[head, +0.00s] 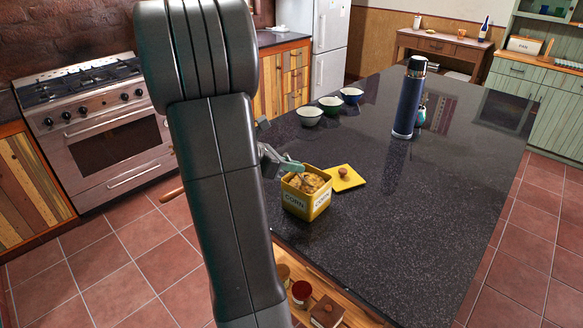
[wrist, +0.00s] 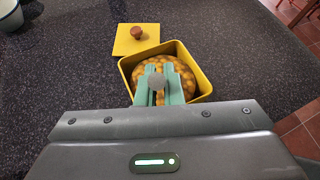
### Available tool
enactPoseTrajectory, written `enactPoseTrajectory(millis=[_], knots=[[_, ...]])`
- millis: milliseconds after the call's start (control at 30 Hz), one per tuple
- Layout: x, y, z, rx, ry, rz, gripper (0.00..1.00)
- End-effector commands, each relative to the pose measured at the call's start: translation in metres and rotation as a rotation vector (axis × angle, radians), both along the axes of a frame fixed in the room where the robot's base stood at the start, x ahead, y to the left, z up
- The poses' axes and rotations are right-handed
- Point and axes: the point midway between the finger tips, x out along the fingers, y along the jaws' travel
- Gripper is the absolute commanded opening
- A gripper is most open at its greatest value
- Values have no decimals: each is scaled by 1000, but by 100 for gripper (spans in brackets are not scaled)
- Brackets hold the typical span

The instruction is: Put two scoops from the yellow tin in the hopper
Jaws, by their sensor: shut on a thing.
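The yellow tin (head: 294,204), marked CORN, stands open on the dark counter near its left edge. It holds yellow-brown kernels, also seen in the wrist view (wrist: 187,78). My gripper (head: 298,167) reaches over the tin from the left, its teal fingers (wrist: 158,88) pointing down into it. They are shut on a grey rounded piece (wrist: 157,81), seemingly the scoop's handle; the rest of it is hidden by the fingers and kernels. The square yellow lid (head: 349,183) with a brown knob lies flat behind the tin. I cannot make out a hopper; my arm hides part of the counter.
Several small things are about: three bowls (head: 310,116) at the counter's far left, and a tall dark blue flask (head: 405,105) with a cup beside it. Jars (head: 301,291) stand on a wooden shelf below the counter's near edge. The counter's right side is clear.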

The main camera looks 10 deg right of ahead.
Motion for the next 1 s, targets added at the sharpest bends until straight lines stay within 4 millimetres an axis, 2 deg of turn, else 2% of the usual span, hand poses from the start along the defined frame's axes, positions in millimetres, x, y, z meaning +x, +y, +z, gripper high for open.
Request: enactPoseTrajectory(millis=[467, 533, 933, 1000], knots=[[1, -8, -7, -98, -14, 0, 0], [1, -4, -1, -91, -13, 2, 0], [-2, 16, 1, -46, -6, 1, 0], [-2, 11, -3, -59, -8, -2, 0]])
